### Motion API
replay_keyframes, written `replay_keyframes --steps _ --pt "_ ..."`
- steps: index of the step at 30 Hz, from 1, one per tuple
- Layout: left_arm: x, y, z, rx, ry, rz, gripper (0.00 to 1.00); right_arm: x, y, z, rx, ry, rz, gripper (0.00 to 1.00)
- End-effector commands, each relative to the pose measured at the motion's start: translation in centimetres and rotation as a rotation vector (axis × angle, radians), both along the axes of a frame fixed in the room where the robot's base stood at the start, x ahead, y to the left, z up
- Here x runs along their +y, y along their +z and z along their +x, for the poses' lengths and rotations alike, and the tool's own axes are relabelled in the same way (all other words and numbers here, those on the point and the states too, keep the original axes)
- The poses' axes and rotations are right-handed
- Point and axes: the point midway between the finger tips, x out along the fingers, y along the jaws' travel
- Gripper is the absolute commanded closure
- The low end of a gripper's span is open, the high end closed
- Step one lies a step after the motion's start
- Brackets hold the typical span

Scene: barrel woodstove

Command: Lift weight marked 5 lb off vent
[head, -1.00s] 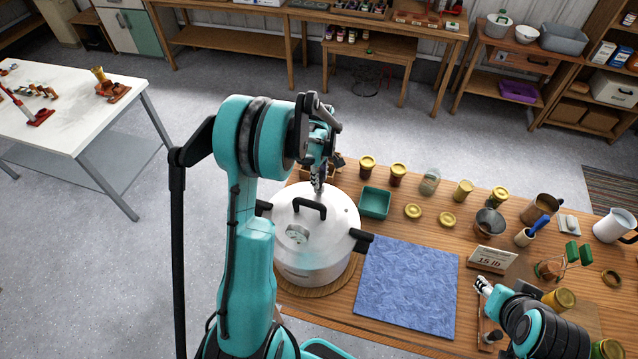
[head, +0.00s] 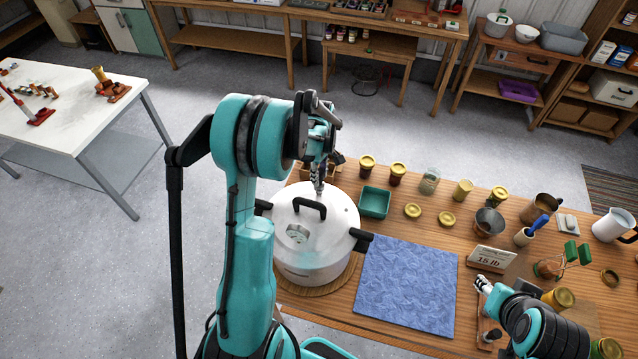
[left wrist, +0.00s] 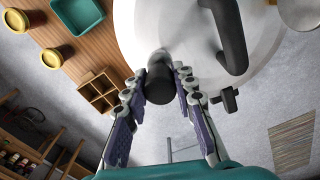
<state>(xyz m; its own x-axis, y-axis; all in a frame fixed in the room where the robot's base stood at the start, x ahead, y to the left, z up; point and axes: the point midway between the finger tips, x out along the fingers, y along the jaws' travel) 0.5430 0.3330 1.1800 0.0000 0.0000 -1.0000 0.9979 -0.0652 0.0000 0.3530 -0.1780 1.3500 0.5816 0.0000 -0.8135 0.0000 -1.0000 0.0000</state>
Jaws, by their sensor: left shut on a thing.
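A large silver pressure canner (head: 315,262) with a white-silver lid stands on the wooden table. Its black top handle (head: 309,206) also shows in the left wrist view (left wrist: 231,35). My left gripper (head: 319,185) is over the far part of the lid, behind the handle. In the left wrist view its fingers (left wrist: 160,85) are shut on a dark cylindrical weight (left wrist: 160,78). No marking on the weight can be read, and the vent is hidden. Whether the weight touches the vent cannot be told. My right gripper (head: 483,286) is at the lower right, apart from the canner; its jaw state is unclear.
A green tray (head: 374,203) stands right of the canner, with several yellow-lidded jars (head: 398,171) behind. A wooden divided box (left wrist: 98,92) is close to my left gripper.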

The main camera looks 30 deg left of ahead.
Motion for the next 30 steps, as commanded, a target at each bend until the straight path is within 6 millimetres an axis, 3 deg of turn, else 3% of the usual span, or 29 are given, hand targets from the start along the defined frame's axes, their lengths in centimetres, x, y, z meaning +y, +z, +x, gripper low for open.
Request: replay_keyframes --steps 30 --pt "0.0 3.0 0.0 0.000 0.000 0.000 1.00 0.0 1.6 0.0 0.000 0.000 0.000 0.60"
